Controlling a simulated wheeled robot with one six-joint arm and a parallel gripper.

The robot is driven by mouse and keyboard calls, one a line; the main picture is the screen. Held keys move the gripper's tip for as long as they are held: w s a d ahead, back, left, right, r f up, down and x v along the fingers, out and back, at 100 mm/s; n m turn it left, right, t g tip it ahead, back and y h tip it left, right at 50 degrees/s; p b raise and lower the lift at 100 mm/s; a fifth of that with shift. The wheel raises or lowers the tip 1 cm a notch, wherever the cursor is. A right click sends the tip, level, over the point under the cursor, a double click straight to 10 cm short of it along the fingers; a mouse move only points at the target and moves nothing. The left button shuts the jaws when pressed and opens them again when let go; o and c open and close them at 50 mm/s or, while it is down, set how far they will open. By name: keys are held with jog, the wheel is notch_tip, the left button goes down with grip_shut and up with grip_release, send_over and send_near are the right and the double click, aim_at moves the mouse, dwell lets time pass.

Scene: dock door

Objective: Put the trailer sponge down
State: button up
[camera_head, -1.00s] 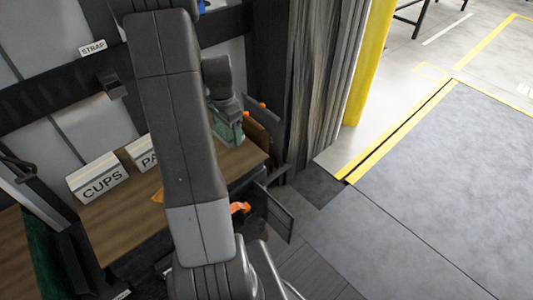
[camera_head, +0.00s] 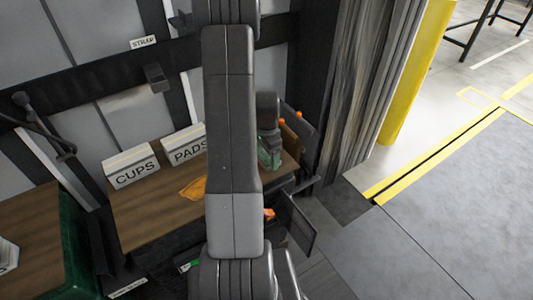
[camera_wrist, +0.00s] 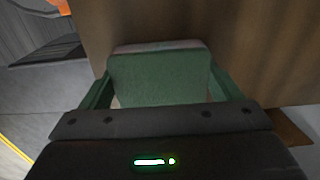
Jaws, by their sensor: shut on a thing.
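My gripper (camera_wrist: 160,92) is shut on the trailer sponge (camera_wrist: 158,78), a green block with a paler far edge, in the wrist view. The sponge lies between the two green fingers, over or close to a brown wooden surface (camera_wrist: 250,50). I cannot tell whether it touches that surface. In the head view, the green end of my gripper (camera_head: 270,157) shows just right of my arm, at the right end of the wooden shelf (camera_head: 150,215). My arm hides the middle of the shelf.
White boxes marked CUPS (camera_head: 131,168) and PADS (camera_head: 186,148) stand at the shelf's back. An orange cloth (camera_head: 193,188) lies in front of them. A dark open panel (camera_head: 292,222) stands at the right. A grey curtain (camera_head: 362,90) and a yellow post (camera_head: 417,75) lie beyond.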

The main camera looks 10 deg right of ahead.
aim_at(266, 154)
jog(key=o, duration=0.6)
jog(key=shift+f, duration=0.15)
jog(key=shift+o, duration=1.3)
notch_tip(266, 154, up, 12)
jog(key=shift+r, duration=0.25)
jog(key=shift+f, duration=0.1)
jog(key=shift+f, duration=4.7)
